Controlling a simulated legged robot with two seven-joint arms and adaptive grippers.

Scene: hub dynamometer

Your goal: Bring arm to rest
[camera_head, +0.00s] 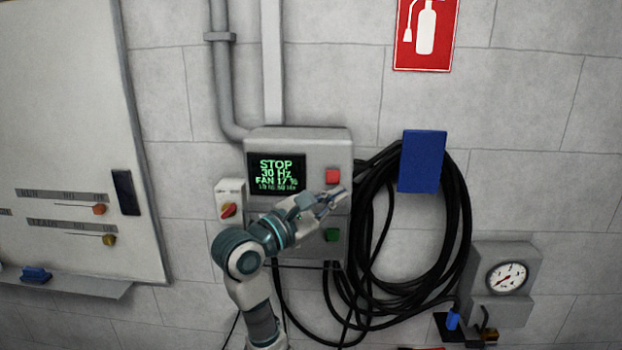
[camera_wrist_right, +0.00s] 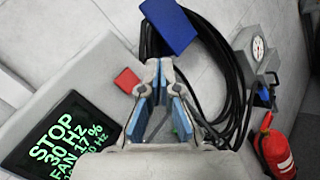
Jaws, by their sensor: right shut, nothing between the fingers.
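My right gripper (camera_head: 332,198) is in front of the grey control box (camera_head: 300,144) on the wall, between its red button (camera_head: 332,176) and its green button (camera_head: 332,235). It is shut and empty. In the right wrist view, my gripper (camera_wrist_right: 160,68) points past the red button (camera_wrist_right: 127,80), which lies to its left. The display (camera_head: 277,173) reads STOP, 30 Hz, FAN 17 %. I cannot tell whether the fingers touch the box. My left gripper is not in view.
Black cable coils (camera_head: 459,200) hang from a blue holder (camera_head: 422,161) to the right. A red rotary switch (camera_head: 229,210) is at the box's left. A gauge box (camera_head: 522,259) is at lower right. A whiteboard (camera_head: 60,120) fills the left. A fire extinguisher (camera_wrist_right: 275,150) stands beyond.

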